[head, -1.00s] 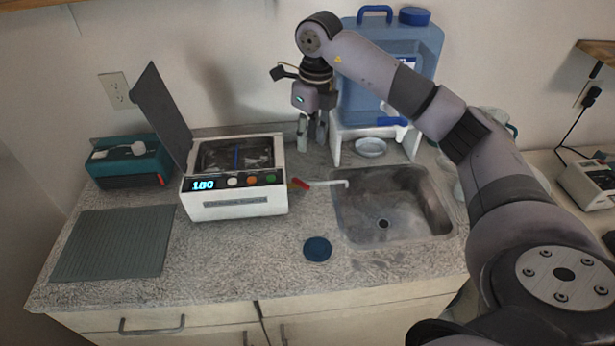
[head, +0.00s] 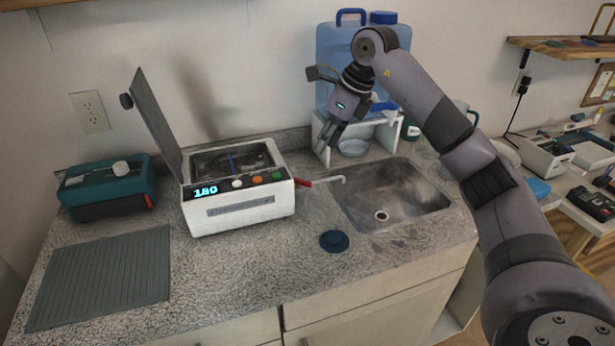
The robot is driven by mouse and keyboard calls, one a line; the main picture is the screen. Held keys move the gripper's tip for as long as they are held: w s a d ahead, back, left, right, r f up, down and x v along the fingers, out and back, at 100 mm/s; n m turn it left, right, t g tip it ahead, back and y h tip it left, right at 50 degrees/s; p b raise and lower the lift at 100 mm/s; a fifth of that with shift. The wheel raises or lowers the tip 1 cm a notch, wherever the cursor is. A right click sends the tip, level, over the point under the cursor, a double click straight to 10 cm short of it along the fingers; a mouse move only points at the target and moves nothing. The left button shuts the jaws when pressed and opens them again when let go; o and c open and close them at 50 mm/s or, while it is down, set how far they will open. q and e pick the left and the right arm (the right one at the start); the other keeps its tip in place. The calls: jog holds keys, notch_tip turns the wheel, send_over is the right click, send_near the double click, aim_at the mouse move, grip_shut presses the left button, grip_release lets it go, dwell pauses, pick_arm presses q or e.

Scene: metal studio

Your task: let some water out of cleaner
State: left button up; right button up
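The cleaner (head: 238,212) is a white box on the counter with its dark lid (head: 158,124) raised, a display reading 180 and coloured buttons. A blue strip shows inside its basin. A red-handled drain valve (head: 303,182) and a pale spout (head: 330,181) stick out from its right side, the spout's end over the left rim of the sink (head: 410,198). My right gripper (head: 326,152) hangs above and behind the spout, in front of the water jug stand, apart from the valve. Its fingers point down; their gap is hard to make out. My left gripper is not in view.
A blue water jug (head: 335,62) stands on a white stand (head: 385,134) behind the sink, with a small dish (head: 353,147) below. A dark blue cap (head: 334,241) lies before the sink. A teal device (head: 105,188) and ribbed mat (head: 105,275) are at left.

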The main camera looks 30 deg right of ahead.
aim_at(303, 181)
jog(key=p+x, duration=0.1)
jog(key=x, duration=0.9)
jog(key=shift+a+f, duration=0.15)
jog(key=shift+a, duration=0.05)
jog(key=shift+w+a+f, duration=0.1)
jog(key=shift+w+f, duration=0.15)
jog(key=shift+f, duration=0.55)
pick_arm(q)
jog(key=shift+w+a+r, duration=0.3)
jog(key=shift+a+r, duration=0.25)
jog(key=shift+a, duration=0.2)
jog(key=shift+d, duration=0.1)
pick_arm(e)
grip_shut()
